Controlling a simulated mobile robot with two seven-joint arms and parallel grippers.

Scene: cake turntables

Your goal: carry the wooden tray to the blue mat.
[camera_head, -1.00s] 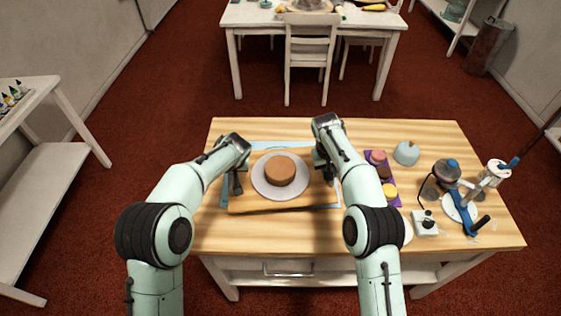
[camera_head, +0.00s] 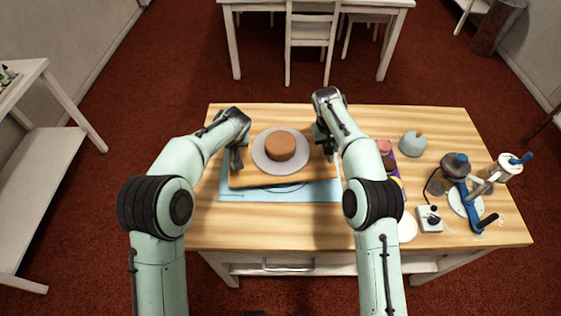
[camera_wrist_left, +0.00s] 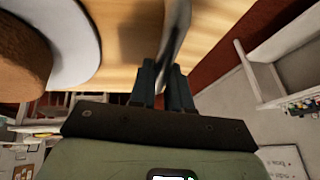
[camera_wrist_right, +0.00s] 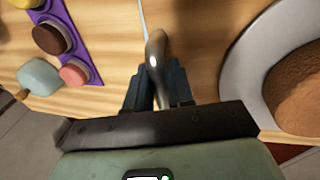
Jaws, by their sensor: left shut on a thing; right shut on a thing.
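The wooden tray (camera_head: 262,179) is over the blue mat (camera_head: 262,195) in the head view. It bears a pale round plate (camera_head: 302,160) with a brown cake (camera_head: 281,146). The mat shows along the tray's near side and left; I cannot tell whether the tray touches it. My left gripper (camera_head: 236,160) is shut on the tray's left handle, a metal loop in the left wrist view (camera_wrist_left: 176,50). My right gripper (camera_head: 327,148) is shut on the right handle, which shows in the right wrist view (camera_wrist_right: 156,55). The mat's far part is hidden.
To the right, a purple strip (camera_wrist_right: 73,38) holds small round cakes. Beyond it are a pale blue rounded thing (camera_head: 412,144), a small white device (camera_head: 429,219) and a blue-and-white stand (camera_head: 466,205). The table front (camera_head: 285,228) between my arms is clear.

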